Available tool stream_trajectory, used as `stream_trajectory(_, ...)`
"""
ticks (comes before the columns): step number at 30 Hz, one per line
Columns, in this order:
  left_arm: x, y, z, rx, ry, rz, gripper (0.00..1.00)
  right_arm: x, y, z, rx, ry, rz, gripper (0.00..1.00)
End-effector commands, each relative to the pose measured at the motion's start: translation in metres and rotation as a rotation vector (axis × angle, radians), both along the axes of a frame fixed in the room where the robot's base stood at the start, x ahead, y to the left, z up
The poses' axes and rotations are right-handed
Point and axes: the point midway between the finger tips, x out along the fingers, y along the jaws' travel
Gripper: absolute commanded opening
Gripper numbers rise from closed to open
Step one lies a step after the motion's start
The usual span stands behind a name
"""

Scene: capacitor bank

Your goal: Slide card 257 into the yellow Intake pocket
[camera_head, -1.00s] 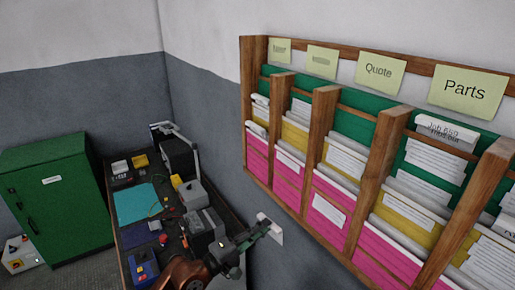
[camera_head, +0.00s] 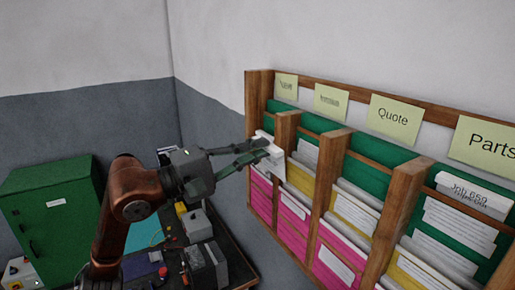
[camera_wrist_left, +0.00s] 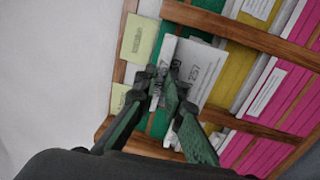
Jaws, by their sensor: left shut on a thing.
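My left gripper (camera_head: 268,150) is shut on a white card (camera_head: 275,168), held at the front of the leftmost column of the wall rack. In the left wrist view the gripper (camera_wrist_left: 172,92) grips this card (camera_wrist_left: 200,66), and the number 257 is readable on it. The small label (camera_head: 286,87) over the leftmost column is too blurred to read. The yellow pocket of that column is mostly hidden behind the card and fingers in the head view. Yellow pocket fronts (camera_wrist_left: 234,68) show beyond the card in the wrist view. I cannot tell whether the card touches a pocket.
Wooden dividers (camera_head: 328,172) stand out between the columns. Pink pockets (camera_head: 294,226) lie low, green backs (camera_head: 366,151) high. Below left are a cluttered bench (camera_head: 236,262) and a green cabinet (camera_head: 50,222). The wall left of the rack is clear.

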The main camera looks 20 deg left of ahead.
Motion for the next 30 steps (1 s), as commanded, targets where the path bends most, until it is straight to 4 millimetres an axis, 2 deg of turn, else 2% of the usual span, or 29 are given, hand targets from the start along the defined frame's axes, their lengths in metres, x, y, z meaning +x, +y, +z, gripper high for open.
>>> stream_trajectory(27,0.065,-0.052,-0.005,-0.001,0.001,-0.002,0.0,0.0,0.004,0.035,0.003,-0.001,-0.002,0.15)
stream_trajectory(30,0.073,-0.057,-0.007,0.0,0.0,-0.002,0.0,0.0,0.004,0.033,0.004,-0.001,-0.002,0.15)
